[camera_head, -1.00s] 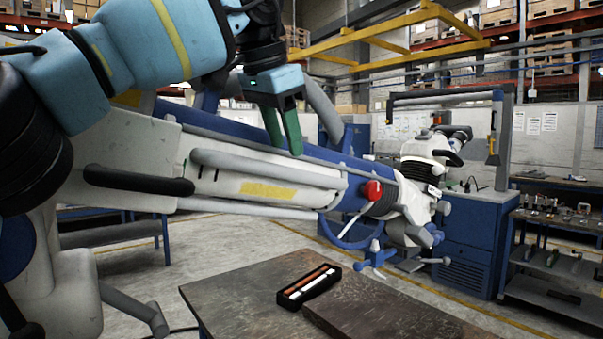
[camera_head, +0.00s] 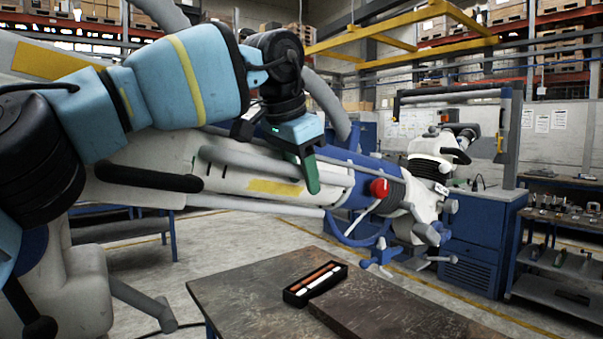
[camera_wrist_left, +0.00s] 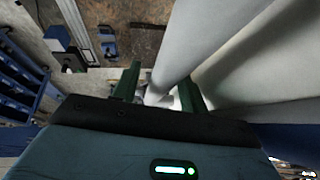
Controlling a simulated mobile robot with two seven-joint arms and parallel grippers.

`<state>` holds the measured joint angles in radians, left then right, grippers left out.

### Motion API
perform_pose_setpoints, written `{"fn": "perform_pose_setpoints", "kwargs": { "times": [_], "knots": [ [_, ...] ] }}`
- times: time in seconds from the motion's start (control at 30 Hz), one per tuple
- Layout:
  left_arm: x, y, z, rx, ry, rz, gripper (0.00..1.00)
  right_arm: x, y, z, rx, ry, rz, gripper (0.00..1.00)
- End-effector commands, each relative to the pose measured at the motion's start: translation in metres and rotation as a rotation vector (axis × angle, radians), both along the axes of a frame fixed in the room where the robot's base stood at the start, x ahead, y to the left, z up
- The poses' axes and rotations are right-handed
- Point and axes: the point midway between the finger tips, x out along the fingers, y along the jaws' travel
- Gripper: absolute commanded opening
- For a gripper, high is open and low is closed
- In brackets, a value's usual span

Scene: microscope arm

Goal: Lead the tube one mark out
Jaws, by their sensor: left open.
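The microscope arm's long grey tube (camera_head: 262,163) runs along the white arm body toward the red knob (camera_head: 379,188). A thinner pale tube (camera_head: 255,206) lies below it. My left gripper (camera_head: 308,185) is over the tubes from above, with its green fingers pointing down near the yellow label. In the left wrist view the fingers (camera_wrist_left: 158,88) are open, and a pale grey tube (camera_wrist_left: 178,50) runs down to the space between them. I cannot tell whether they touch it, and the marks on it are not readable. My right gripper is not in view.
The white microscope head (camera_head: 432,165) is at the arm's far end. A dark worn table (camera_head: 245,300) stands in front, holding a black case (camera_head: 313,285) with white and orange sticks. A blue cabinet (camera_head: 483,240) is behind at right. Floor between is clear.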

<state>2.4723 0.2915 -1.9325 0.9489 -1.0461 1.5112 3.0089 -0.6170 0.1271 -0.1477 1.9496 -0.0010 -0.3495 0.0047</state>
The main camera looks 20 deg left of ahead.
Motion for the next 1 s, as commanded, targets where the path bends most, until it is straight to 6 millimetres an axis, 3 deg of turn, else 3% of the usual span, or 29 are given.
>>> {"fn": "perform_pose_setpoints", "kwargs": {
  "times": [0.23, 0.57, 1.0],
  "knots": [
    [0.0002, 0.0001, -0.0006, 0.000, 0.000, 0.000, 0.42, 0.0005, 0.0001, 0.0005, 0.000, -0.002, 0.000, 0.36],
    [0.0001, 0.0000, -0.0003, 0.000, 0.000, 0.000, 0.00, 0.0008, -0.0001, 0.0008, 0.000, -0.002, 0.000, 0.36],
    [0.0090, -0.0012, 0.0007, 0.000, -0.004, 0.000, 0.00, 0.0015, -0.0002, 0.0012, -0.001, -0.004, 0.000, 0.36]
  ]
}}
